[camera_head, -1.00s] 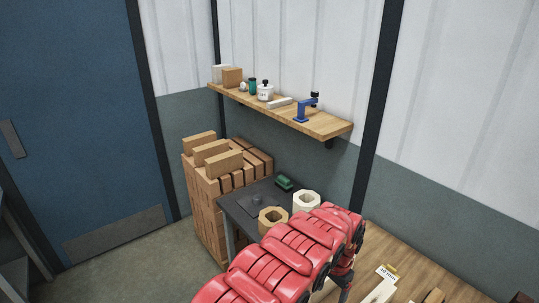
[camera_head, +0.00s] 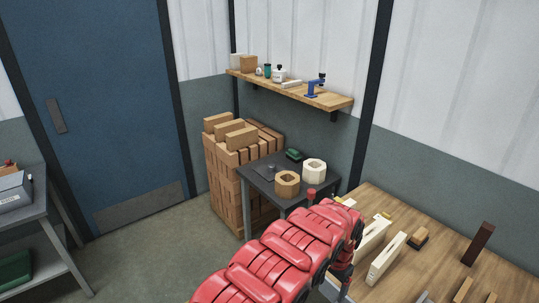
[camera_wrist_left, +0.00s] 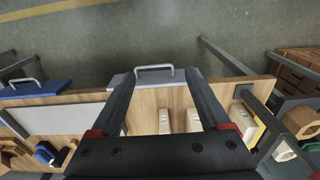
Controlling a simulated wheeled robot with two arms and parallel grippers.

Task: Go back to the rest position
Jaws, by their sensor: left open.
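My red left arm reaches up from the bottom middle of the head view, over the edge of the wooden bench (camera_head: 455,262). My left gripper (camera_head: 341,280) hangs down at the arm's far end, partly hidden by the arm. In the left wrist view my left gripper (camera_wrist_left: 160,78) shows two dark fingers spread wide, with nothing between them but a view of the bench. The fingers are open and empty. My right gripper is in neither view.
Pale slotted blocks (camera_head: 387,258) lie on the bench beside the left gripper. Hexagonal rings (camera_head: 287,183) stand on a dark side table (camera_head: 250,170), near stacked bricks (camera_head: 222,180). A shelf (camera_head: 325,101) hangs above. The floor (camera_head: 165,250) at left is clear.

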